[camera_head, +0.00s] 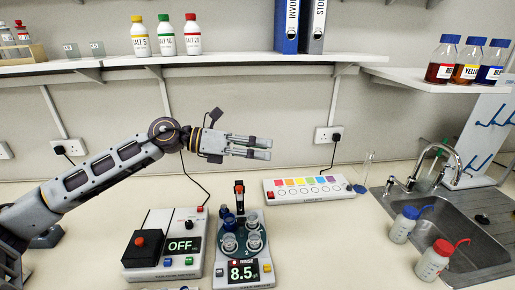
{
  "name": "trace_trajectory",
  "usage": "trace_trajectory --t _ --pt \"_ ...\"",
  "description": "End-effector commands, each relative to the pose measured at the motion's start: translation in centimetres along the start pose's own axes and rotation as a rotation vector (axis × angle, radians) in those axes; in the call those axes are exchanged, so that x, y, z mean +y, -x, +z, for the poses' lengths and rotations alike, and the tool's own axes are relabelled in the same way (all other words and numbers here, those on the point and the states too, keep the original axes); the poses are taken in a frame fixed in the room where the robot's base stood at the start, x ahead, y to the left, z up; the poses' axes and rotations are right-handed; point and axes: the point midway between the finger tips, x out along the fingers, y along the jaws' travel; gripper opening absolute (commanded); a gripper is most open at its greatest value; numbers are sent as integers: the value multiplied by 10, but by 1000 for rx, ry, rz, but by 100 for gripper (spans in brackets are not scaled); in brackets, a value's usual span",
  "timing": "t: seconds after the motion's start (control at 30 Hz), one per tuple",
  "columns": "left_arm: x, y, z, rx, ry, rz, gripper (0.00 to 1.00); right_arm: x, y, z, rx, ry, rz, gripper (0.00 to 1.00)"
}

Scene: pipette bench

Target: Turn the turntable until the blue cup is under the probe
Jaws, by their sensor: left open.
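The turntable (243,240) is a dark green disc on the grey device at the front centre, whose display (243,270) reads 8.5. Several small cups stand on it. The blue cup (229,223) is at the left rear of the disc. Clear cups (252,222) stand to its right and nearer the front. The dark upright part with an orange mark, seemingly the probe (239,190), rises at the back of the device. My left gripper (268,148) is open and empty, raised above and behind the turntable, pointing right. My right gripper is out of view.
A colorimeter (165,245) reading OFF stands left of the turntable. A white colour-strip box (310,189) lies behind right. A sink (465,225) with two wash bottles (403,224) is at the right. Shelves with bottles and binders hang above.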

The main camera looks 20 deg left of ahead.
Motion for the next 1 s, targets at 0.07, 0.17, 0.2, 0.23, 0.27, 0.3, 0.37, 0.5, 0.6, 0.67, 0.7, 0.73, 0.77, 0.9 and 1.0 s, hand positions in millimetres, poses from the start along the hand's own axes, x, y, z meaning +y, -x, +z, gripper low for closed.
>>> trace_trajectory --t 0.07,0.17,0.2,0.23,0.27,0.3,0.37,0.5,0.6,0.67,0.7,0.73,0.77,0.9,1.0 --pt "-1 0 3 -13 13 -6 47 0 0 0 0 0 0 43" --pt "-2 0 5 -23 21 -10 47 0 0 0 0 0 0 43" --pt "-2 0 6 -25 22 -11 47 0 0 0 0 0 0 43" --pt "-2 0 6 -25 23 -11 47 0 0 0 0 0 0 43" --pt "-2 0 6 -26 23 -11 47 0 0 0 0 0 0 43" --pt "-2 0 6 -26 23 -11 47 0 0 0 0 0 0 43" --pt "-2 0 6 -25 23 -11 47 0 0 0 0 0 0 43" --pt "-2 0 6 -25 23 -11 48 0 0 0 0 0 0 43" --pt "-3 1 7 -27 19 -12 48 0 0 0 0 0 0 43" --pt "-5 1 10 -29 12 -12 48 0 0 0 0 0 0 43" --pt "-7 2 13 -32 6 -13 48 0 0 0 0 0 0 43" --pt "-8 3 16 -35 -1 -13 48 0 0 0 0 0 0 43" --pt "-11 3 20 -40 -8 -15 48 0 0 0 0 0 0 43" --pt "-29 5 41 -68 -52 -37 48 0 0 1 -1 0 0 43" --pt "-45 3 56 -90 -84 -64 48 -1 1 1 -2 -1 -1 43"
